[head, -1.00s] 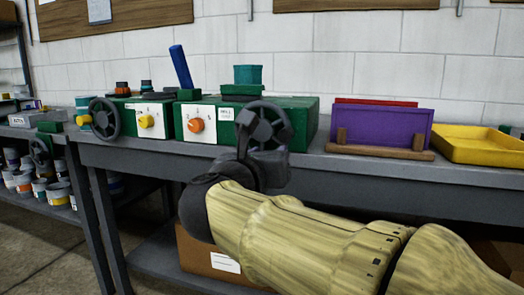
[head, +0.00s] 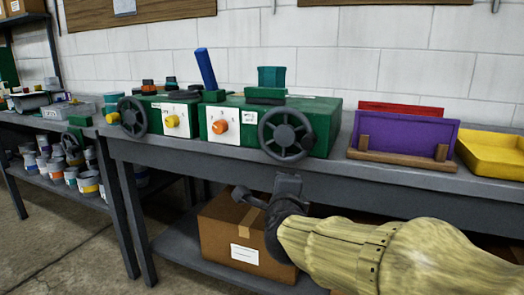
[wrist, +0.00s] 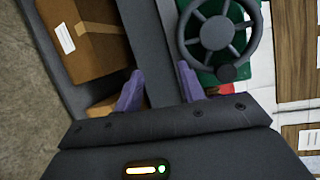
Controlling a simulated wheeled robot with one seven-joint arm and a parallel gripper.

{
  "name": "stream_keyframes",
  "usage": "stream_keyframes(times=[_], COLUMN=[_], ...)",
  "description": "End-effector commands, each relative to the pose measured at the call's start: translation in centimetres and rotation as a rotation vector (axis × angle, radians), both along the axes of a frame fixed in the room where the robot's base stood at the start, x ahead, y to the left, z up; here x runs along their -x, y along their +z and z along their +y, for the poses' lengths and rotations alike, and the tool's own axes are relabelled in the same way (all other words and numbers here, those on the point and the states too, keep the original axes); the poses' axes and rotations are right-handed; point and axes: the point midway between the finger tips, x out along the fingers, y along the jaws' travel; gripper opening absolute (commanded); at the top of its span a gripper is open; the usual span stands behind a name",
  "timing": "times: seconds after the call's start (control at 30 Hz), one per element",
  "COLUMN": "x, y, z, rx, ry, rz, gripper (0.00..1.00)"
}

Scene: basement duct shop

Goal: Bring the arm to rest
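My gripper (head: 264,192) is in front of the grey workbench (head: 225,165), below its top edge, in the head view. In the wrist view my gripper (wrist: 160,84) has its two purple-grey fingers apart, with nothing between them but the bench edge behind. My arm reaches in from the lower right. The green machine (head: 322,118) with a dark handwheel (head: 286,134) stands on the bench above my gripper; the handwheel also shows in the wrist view (wrist: 216,33). My gripper is apart from the wheel.
A cardboard box (head: 222,236) sits on the lower shelf, partly behind my arm. A purple panel (head: 412,136) in a wooden rack and a yellow tray (head: 492,158) are on the bench at right. Paint cans (head: 88,186) stand on a shelf at left. Floor is clear at lower left.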

Motion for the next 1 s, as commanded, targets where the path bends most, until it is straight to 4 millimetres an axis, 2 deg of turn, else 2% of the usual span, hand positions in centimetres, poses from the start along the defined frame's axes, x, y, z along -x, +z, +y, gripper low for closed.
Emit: stream_keyframes(times=[0.1, 0.17, 0.3, 0.4, 0.6, 0.67, 0.7, 1.0], x=[0.8, 1.9, 6.1, 9.7, 16.8, 18.9, 18.4, 18.2], y=[-4.3, -6.9, -12.7, -15.8, -19.3, -19.8, -18.4, -12.5], z=[-1.2, -2.0, -4.6, -6.5, -10.3, -11.4, -11.1, -11.0], rx=[0.355, 0.526, 0.874, 1.054, 1.275, 1.317, 1.317, 1.315], ry=[0.178, 0.287, 0.575, 0.786, 1.173, 1.288, 1.269, 1.259], rz=[0.183, 0.278, 0.495, 0.626, 0.814, 0.858, 0.844, 0.839], gripper=[0.4, 0.4, 0.4, 0.4, 0.4, 0.4, 0.4, 0.4])
